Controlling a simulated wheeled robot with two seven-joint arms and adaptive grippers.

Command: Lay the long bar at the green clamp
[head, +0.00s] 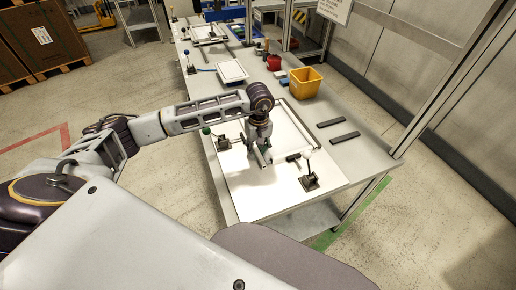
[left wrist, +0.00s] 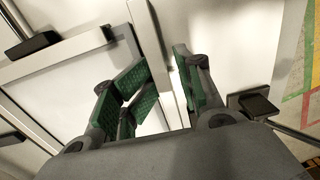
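My left gripper (head: 262,156) hangs low over the near part of the white board (head: 262,190). In the left wrist view its green-padded fingers (left wrist: 163,84) stand apart. A long grey bar (left wrist: 151,42) runs lengthwise through the gap between them; I cannot tell whether a pad touches it. A clamp with a green knob (head: 206,130) stands at the board's left edge, left of my gripper. My right gripper is not in view.
Two flat black bars (head: 338,131) lie on the table right of the board. A yellow bin (head: 305,82) and a red object (head: 274,62) stand beyond. A white tray (head: 232,72) lies farther back. The near end of the board is clear.

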